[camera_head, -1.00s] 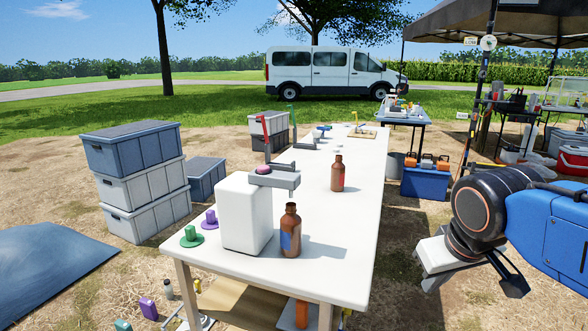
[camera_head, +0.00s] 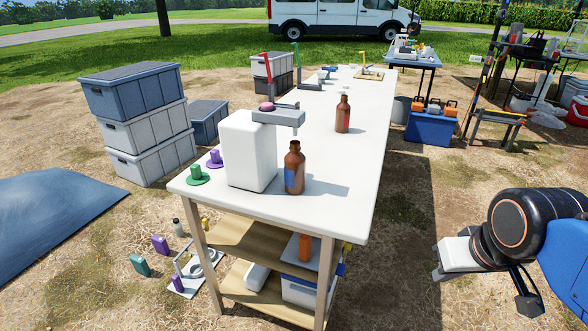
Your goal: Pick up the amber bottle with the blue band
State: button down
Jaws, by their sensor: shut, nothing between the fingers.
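The amber bottle with the blue band (camera_head: 294,170) stands upright near the front end of the long white table, just right of a white box-shaped device. Its blue band shows on its left side. A second amber bottle (camera_head: 343,114) with a reddish band stands farther back on the same table. My gripper (camera_head: 480,284) is at the right, off the table's right side and well apart from both bottles. It is shut and holds nothing.
The white device (camera_head: 246,152) with a grey overhanging arm stands close beside the blue-banded bottle. Green (camera_head: 198,176) and purple (camera_head: 215,159) pieces sit at the table's left edge. Stacked crates (camera_head: 140,120) stand left. Bare ground lies between the table and my arm.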

aim_at(295, 160)
jog(key=k+j+z, duration=0.1)
jog(key=j, duration=0.3)
jog(key=k+j+z, duration=0.1)
jog(key=j, duration=0.35)
jog(key=k+j+z, duration=0.1)
jog(key=j, duration=0.25)
jog(key=k+j+z, duration=0.1)
jog(key=j, duration=0.3)
jog(key=k+j+z, duration=0.1)
jog(key=k+j, duration=0.15)
jog(key=j, duration=0.15)
jog(key=k+j, duration=0.2)
jog(key=j, duration=0.15)
jog(key=k+j+z, duration=0.15)
jog(key=j, duration=0.2)
